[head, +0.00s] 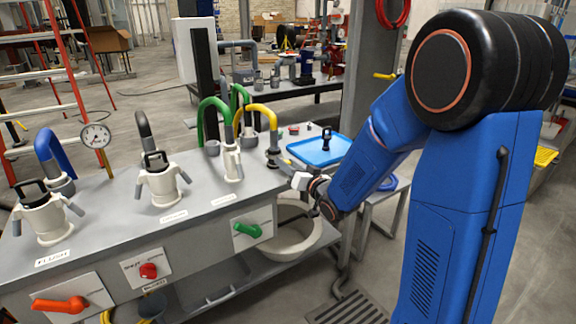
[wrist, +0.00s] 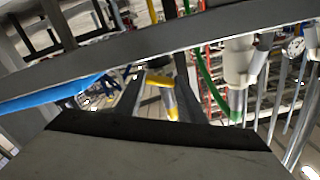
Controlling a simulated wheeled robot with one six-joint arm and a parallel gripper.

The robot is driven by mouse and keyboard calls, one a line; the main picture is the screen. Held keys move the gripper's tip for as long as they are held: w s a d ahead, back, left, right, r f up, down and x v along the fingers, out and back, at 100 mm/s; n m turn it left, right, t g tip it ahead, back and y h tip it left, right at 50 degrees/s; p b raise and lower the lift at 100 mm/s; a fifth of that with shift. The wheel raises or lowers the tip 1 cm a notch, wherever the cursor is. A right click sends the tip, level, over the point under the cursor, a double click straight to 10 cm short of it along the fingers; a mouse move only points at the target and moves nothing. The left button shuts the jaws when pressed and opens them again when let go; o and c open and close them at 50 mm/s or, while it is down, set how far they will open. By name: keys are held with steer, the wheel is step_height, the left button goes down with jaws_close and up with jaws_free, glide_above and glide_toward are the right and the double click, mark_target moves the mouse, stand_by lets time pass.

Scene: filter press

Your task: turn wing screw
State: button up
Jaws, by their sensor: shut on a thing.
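My gripper (head: 279,160) is at the right end of the grey bench (head: 200,208), beside the dark fitting (head: 272,143) at the lower end of the yellow hose. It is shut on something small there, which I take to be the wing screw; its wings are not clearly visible. In the wrist view my two fingers (wrist: 158,85) reach away from the camera, with the yellow hose (wrist: 162,82) showing between and beyond them. The fingertips and what they grip are hard to make out in that view.
Cream vessels with black handles, such as the one marked flush (head: 45,218), stand along the bench. A green valve handle (head: 247,229) is on its front. A blue tray (head: 320,150) lies behind my gripper. A round cream basin (head: 290,238) sits below.

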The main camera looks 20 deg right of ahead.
steer(key=m, duration=0.7)
steer(key=shift+s+f, duration=0.1)
steer(key=shift+f, duration=0.05)
steer(key=m, duration=0.7)
steer(key=shift+m, duration=0.3)
steer(key=m, duration=1.1)
steer(key=shift+m, duration=0.4)
steer(key=o, duration=1)
steer(key=shift+o, duration=0.2)
